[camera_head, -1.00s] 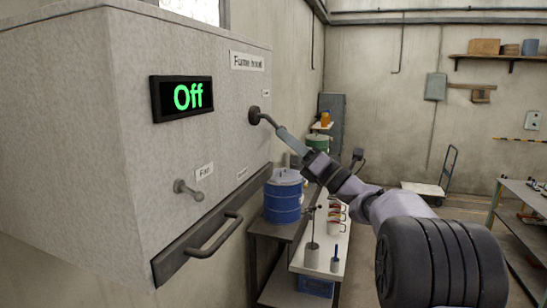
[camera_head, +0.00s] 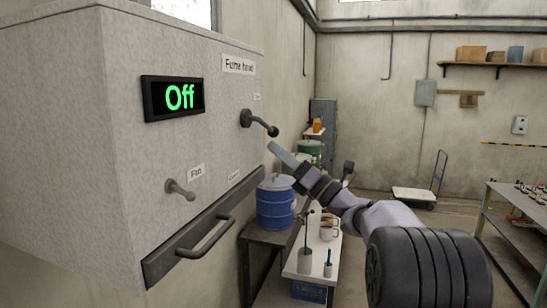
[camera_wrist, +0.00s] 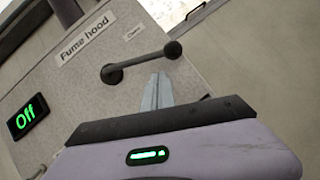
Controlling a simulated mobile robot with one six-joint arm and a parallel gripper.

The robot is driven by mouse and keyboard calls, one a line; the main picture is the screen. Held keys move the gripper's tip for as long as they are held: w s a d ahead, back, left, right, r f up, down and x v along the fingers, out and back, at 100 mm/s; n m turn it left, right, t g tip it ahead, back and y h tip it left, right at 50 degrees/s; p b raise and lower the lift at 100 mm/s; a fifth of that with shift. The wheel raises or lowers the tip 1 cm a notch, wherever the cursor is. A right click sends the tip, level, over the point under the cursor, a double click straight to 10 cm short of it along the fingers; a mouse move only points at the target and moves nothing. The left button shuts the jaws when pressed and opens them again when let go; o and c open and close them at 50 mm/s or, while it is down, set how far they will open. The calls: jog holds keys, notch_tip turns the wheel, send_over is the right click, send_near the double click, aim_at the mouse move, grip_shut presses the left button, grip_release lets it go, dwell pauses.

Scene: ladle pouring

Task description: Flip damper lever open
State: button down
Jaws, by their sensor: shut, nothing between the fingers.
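The damper lever (camera_head: 260,122) is a dark rod with a round hub and a ball end on the fume hood's face (camera_head: 222,110). Its rod points right and slightly down in the head view. In the wrist view the lever (camera_wrist: 140,62) lies just beyond my fingers, its ball at upper right. A small label beside it is too blurred to read surely. My gripper (camera_head: 272,148) is shut and empty, with its tips just below the ball in the head view. In the wrist view the closed fingers (camera_wrist: 157,90) point at the rod; I cannot tell whether they touch it.
The black display (camera_head: 173,97) reads "Off" in green. A fan knob (camera_head: 180,190) and a handle bar (camera_head: 207,238) stick out of the hood lower down. A blue drum (camera_head: 276,205) and a bench with mugs (camera_head: 329,228) stand below my arm. Open floor lies behind.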

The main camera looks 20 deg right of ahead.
jog(key=b+v, duration=0.1)
jog(key=v, duration=1)
jog(key=shift+a, duration=0.15)
